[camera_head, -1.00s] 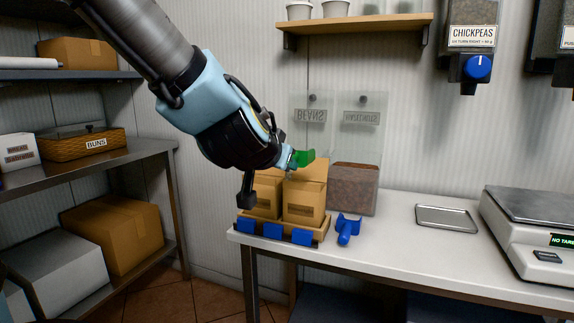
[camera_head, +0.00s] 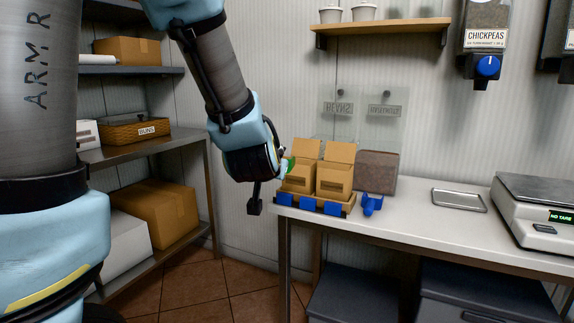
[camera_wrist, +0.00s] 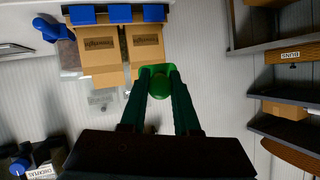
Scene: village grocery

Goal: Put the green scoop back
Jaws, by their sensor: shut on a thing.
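My gripper (camera_wrist: 159,74) is shut on the green scoop (camera_wrist: 160,90), whose rounded green part shows between the two fingers in the wrist view. In the head view only a sliver of the scoop (camera_head: 290,165) shows beside my wrist, at the left edge of the left cardboard box (camera_head: 298,181). The wrist hides most of it there. I cannot tell whether the scoop touches the box. A blue scoop (camera_head: 371,204) lies on the counter right of the boxes; it also shows in the wrist view (camera_wrist: 50,30).
The left box and a right box (camera_head: 333,182) stand open in a tray (camera_head: 347,208) with blue pieces along its front. A brown-filled bin (camera_head: 377,172) is behind them. A metal tray (camera_head: 459,200) and a scale (camera_head: 540,215) are on the right. Shelving (camera_head: 150,148) stands left.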

